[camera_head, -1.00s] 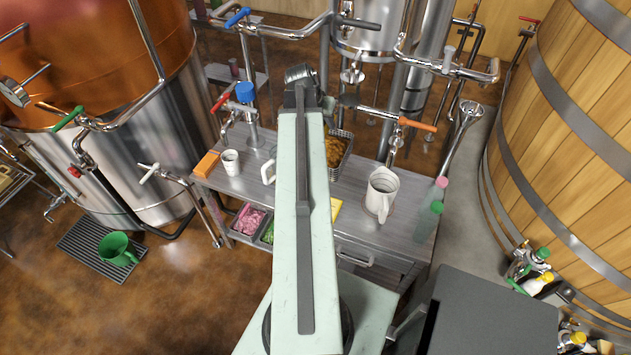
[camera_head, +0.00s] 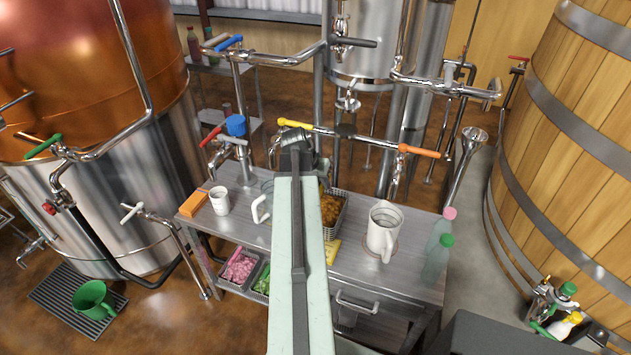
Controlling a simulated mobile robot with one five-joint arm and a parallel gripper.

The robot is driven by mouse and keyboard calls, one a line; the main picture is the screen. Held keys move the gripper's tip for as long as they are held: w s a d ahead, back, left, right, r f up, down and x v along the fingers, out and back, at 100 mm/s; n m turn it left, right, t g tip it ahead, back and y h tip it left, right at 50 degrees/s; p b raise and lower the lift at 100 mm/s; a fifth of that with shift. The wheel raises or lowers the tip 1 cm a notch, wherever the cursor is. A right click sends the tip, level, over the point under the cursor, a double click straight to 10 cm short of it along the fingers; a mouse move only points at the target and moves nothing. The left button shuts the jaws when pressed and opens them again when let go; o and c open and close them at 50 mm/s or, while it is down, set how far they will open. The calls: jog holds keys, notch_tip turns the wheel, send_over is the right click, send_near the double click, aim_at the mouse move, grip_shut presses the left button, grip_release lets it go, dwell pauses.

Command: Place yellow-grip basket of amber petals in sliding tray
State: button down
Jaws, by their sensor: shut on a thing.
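The wire basket of amber petals (camera_head: 341,219) is over the metal bench, just right of my arm, which covers its left part. Whether the basket touches the bench is unclear. Below the bench top, a low tray (camera_head: 225,286) at the front left holds a basket of pink petals (camera_head: 239,267) and a basket of green pieces (camera_head: 262,281). My arm hides its right part.
A white jug (camera_head: 383,232) stands right of the basket, with bottles (camera_head: 438,260) at the bench's right end. A white cup (camera_head: 219,201), an orange block (camera_head: 193,203) and a white-handled mug (camera_head: 262,208) are at left. Pipes with a yellow valve handle (camera_head: 295,123) cross behind.

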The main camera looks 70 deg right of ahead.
jog(key=shift+f+b, duration=0.45)
jog(key=shift+f, duration=0.2)
jog(key=shift+w+d+r, duration=0.2)
jog(key=shift+w+d, duration=0.05)
jog(key=shift+d, duration=0.15)
jog(key=w+d+f, duration=0.1)
jog(key=w+d, duration=0.3)
jog(key=d, duration=0.1)
jog(key=shift+d+f+b, duration=0.15)
jog(key=shift+d+b, duration=0.2)
jog(key=shift+b, duration=0.1)
jog(key=shift+w, duration=0.1)
jog(key=shift+f, duration=0.1)
jog(key=c, duration=1.3)
grip_release()
